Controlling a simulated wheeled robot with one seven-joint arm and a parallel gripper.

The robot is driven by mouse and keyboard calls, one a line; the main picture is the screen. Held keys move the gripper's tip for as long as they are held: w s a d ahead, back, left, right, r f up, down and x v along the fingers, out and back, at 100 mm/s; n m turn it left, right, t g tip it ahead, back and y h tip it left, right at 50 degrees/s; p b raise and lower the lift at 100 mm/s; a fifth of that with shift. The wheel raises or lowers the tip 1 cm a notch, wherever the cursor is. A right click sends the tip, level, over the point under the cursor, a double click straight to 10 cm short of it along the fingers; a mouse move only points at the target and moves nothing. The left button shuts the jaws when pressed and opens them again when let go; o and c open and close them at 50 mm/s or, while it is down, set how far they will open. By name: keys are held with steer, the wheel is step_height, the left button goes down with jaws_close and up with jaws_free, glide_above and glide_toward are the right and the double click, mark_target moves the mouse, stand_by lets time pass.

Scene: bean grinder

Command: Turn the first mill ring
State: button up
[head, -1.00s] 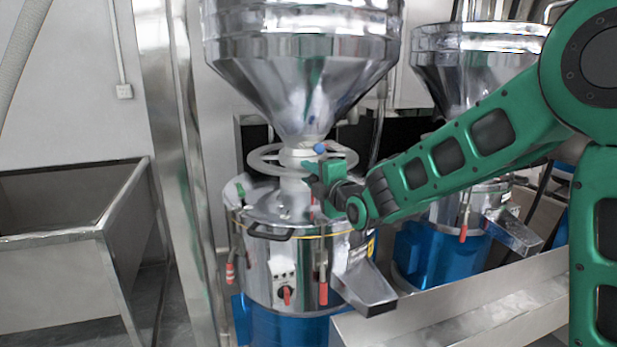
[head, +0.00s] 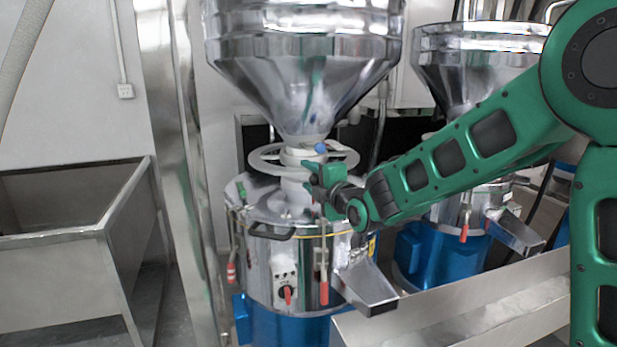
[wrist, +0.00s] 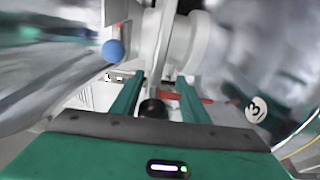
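The first mill's pale grey ring (head: 255,161) lies level around the neck under the large steel hopper. A small blue ball (head: 320,148) sits at the neck, and it also shows in the wrist view (wrist: 113,51). My gripper (head: 311,173) is at the ring's front right edge. In the wrist view, my two green fingers (wrist: 158,90) stand apart, with part of the ring (wrist: 154,45) running past their tips. A dark rounded piece (wrist: 153,108) shows between them; I cannot tell what it belongs to. Firm contact with the ring is not visible.
The mill's steel body (head: 290,250) stands below, with red-tipped levers and a chute (head: 368,288). A second mill (head: 470,65) is behind my arm. A steel trough (head: 470,315) runs in front right, and a steel bin (head: 50,240) stands at left.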

steer(key=shift+r, duration=0.2)
steer(key=shift+s+d+r, duration=0.1)
steer(key=shift+s+d, duration=0.2)
steer(key=shift+s, duration=0.1)
steer(key=v, duration=0.9)
steer(key=shift+s+d+f, duration=0.2)
steer(key=shift+s+f, duration=0.05)
steer(key=shift+s, duration=0.05)
steer(key=shift+c, duration=0.6)
